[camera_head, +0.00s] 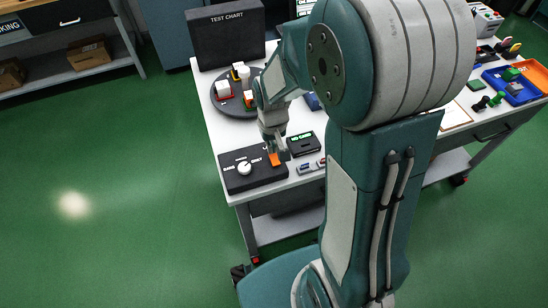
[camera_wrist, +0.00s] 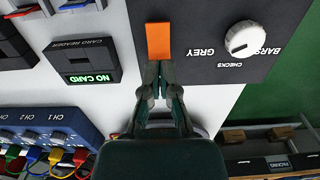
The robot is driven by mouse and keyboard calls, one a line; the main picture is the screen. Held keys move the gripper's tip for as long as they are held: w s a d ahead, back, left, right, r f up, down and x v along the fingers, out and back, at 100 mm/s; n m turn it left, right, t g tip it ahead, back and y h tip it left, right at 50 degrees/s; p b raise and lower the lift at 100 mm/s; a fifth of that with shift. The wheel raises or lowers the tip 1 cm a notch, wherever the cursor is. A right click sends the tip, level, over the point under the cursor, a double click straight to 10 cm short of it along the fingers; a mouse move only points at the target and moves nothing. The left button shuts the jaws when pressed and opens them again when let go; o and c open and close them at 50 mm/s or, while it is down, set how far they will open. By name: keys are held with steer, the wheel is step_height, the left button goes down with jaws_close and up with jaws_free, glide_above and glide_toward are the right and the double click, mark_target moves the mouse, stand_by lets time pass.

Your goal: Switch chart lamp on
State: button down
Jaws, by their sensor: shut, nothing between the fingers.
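The black control box (camera_head: 254,176) lies on the white bench top near its front left corner. It carries an orange rocker-like piece (camera_head: 275,159) and a round white knob (camera_head: 244,168). In the wrist view the orange piece (camera_wrist: 160,42) is upright in the picture, left of the knob (camera_wrist: 246,40), which is marked BARS, GREY and CHECKS. My gripper (camera_wrist: 162,66) is shut and empty, its fingertips at the near end of the orange piece; whether they touch I cannot tell. The TEST CHART panel (camera_head: 226,38) stands at the back, its face dark.
A card reader (camera_wrist: 85,62) showing NO CARD sits beside the control box. A blue CH 1 and CH 2 unit (camera_wrist: 40,135) with coloured plugs is near. A round dark tray (camera_head: 236,102) holds white blocks. A blue bin (camera_head: 515,85) is at right. Green floor is open at left.

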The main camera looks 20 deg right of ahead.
mark_target(273, 155)
steer(key=shift+f, duration=0.85)
stand_by(0.4)
steer(key=shift+r, duration=3.55)
steer(key=shift+r, duration=0.1)
steer(key=s+r+t, duration=0.5)
steer(key=s+r, duration=0.9)
steer(key=shift+r+t, duration=0.3)
